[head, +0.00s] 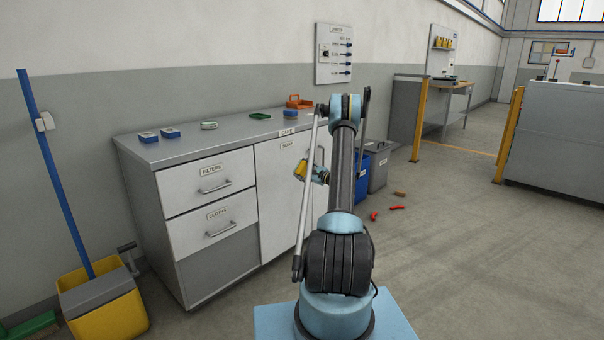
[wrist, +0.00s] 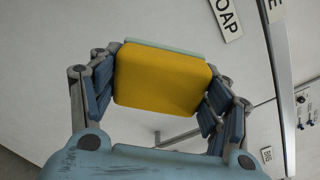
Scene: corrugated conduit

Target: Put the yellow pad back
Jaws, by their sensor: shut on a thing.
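The yellow pad (wrist: 162,80) is between the two blue-padded fingers of my gripper (wrist: 160,90) in the wrist view. It is a rounded block with a pale blue-green layer along its far edge. My gripper is shut on it by its sides. In the head view, the yellow pad (head: 301,169) shows in part beside my gripper (head: 306,170), in front of the cabinet's right-hand door (head: 274,190). My arm hides part of that area. The wrist view shows the pale cabinet face behind the pad, with a label partly reading "OAP" (wrist: 227,15).
Two drawers are shut. Bins (head: 378,166) and small red items (head: 396,207) are right of my arm. A yellow bucket (head: 110,317) stands left. Right floor is mostly clear.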

